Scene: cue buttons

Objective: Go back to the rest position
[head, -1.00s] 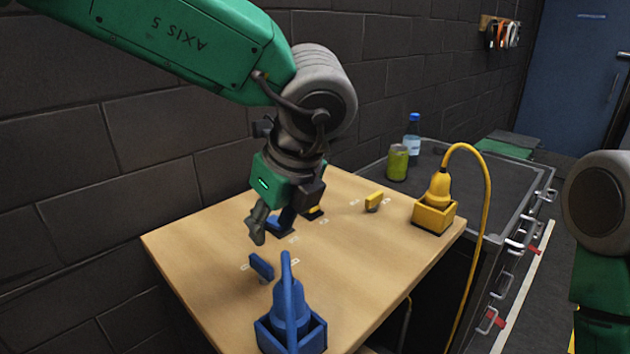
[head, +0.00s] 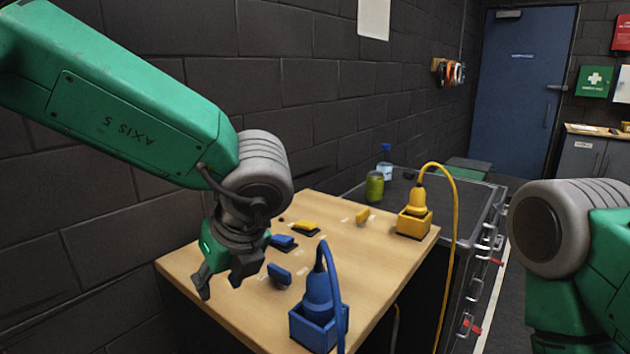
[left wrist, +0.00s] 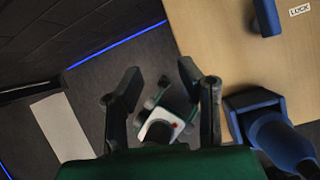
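My left gripper (head: 222,280) hangs over the left edge of the wooden table (head: 230,317), fingers pointing down. In the left wrist view its two fingers (left wrist: 165,90) are spread apart with nothing between them but the floor and a part of my own base below. On the table are a blue button (head: 283,241), a yellow button (head: 306,226), an upright blue piece (head: 279,274) and an upright yellow piece (head: 362,216). My right arm shows at the right edge of the head view, but its gripper is outside the frame.
A blue plug in a blue box (head: 319,325) stands at the table's front, a yellow plug in a yellow box (head: 414,222) at its right. Behind are a dark case (head: 462,213), a green can (head: 374,187) and a bottle (head: 386,162). A brick wall runs along the left.

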